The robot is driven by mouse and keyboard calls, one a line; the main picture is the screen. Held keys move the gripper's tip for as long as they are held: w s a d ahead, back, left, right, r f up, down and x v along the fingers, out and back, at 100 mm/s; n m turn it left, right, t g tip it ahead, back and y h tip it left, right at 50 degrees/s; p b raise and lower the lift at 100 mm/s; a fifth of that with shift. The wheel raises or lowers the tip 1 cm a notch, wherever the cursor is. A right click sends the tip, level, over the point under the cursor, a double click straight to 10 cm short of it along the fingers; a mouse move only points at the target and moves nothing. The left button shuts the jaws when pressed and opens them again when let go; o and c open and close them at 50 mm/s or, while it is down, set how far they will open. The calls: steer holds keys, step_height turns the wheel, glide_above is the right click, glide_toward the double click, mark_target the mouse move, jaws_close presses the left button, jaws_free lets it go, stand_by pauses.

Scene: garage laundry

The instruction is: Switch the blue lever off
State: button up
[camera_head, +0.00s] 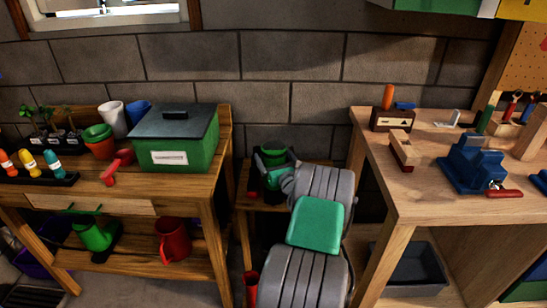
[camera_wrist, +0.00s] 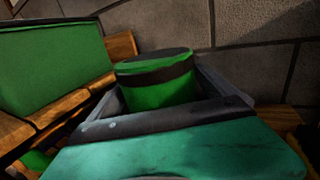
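A small dark-and-wood box (camera_head: 391,120) stands at the back left of the right workbench. An upright orange lever (camera_head: 388,97) and a short, low blue lever (camera_head: 404,106) show at its top. The blue lever's exact tilt is too small to tell. My gripper (camera_head: 272,157) is well to the left of the box and lower, over a small wooden stand between the two benches. Its fingers are spread apart, with a green can (camera_wrist: 155,88) with a dark band between or just beyond them. Whether they touch the can is unclear. The wrist view shows no lever.
The right workbench (camera_head: 430,192) also bears a wooden block (camera_head: 404,149), a blue vise (camera_head: 474,165) and tools. A green box (camera_head: 177,140) stands on the left bench (camera_head: 180,200). The block wall (camera_head: 295,60) closes off the back.

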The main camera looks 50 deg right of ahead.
steer(key=v, duration=1.2)
steer(key=shift+a, duration=0.1)
steer(key=shift+c, duration=0.3)
